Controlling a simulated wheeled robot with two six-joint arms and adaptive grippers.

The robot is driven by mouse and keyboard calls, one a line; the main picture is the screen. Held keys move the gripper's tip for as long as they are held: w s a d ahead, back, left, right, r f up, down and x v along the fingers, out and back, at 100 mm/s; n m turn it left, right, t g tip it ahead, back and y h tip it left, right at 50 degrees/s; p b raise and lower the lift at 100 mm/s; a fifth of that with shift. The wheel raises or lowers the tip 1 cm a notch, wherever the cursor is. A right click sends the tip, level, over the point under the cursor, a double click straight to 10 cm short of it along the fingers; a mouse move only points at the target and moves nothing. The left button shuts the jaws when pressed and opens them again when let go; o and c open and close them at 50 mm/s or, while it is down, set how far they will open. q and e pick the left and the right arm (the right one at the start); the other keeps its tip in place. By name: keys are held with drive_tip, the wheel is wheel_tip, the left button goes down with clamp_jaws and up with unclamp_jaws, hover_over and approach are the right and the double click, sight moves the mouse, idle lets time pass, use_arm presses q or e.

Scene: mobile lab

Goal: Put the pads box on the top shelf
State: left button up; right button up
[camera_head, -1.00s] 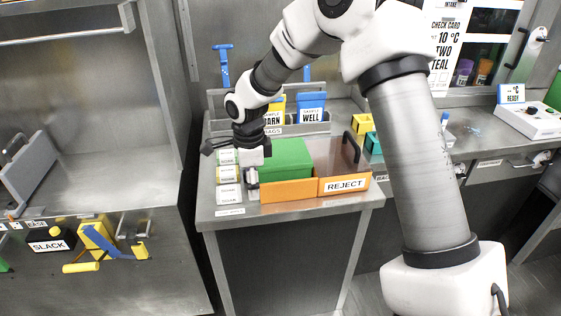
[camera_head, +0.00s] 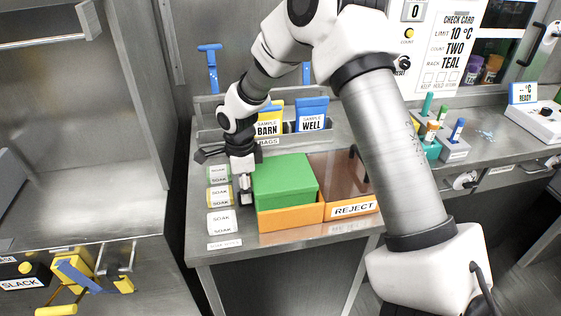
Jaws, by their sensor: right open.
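No label reading "pads" is legible, so I cannot tell for sure which thing is the pads box. A plain green box (camera_head: 285,180) sits in the left part of an orange tray (camera_head: 291,218) on the steel counter. My left gripper is out of view. No top shelf can be clearly made out.
The tray's right part is marked REJECT (camera_head: 353,209) and has a brownish cover. Behind stand a yellow BARN bag (camera_head: 269,124) and a blue WELL bag (camera_head: 311,116). Tube racks (camera_head: 454,149) stand on the right. The steel bay at left has a clear floor (camera_head: 80,205).

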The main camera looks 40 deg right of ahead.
drive_tip(key=f, duration=0.4)
drive_tip(key=shift+w+d, duration=0.2)
drive_tip(key=shift+w, duration=0.1)
drive_tip(key=shift+s+a+r, duration=0.1)
drive_tip(key=shift+r, duration=0.1)
clamp_jaws()
